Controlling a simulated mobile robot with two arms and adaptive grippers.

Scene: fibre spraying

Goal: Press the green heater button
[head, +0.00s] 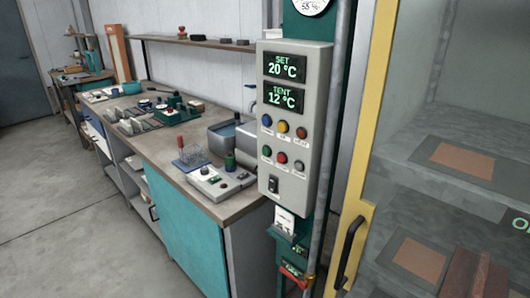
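A grey control box (296,190) is mounted on a dark green post right of the picture's middle. Its upper display (284,68) reads SET 20 °C and its lower display (283,98) reads TENT 12 °C. The green button (266,151) is at the left end of the lower button row. Beside it are a red button (282,158) and a grey one (299,165). The upper row has a blue (267,120), a yellow (283,126) and a red button (301,132). The small labels are too blurred to read surely. Neither gripper is in view.
A workbench (150,150) with tools and a sink (238,134) runs back on the left. A yellow-framed cabinet (372,130) with a black handle (348,250) stands close on the right. The floor (50,200) at left is clear.

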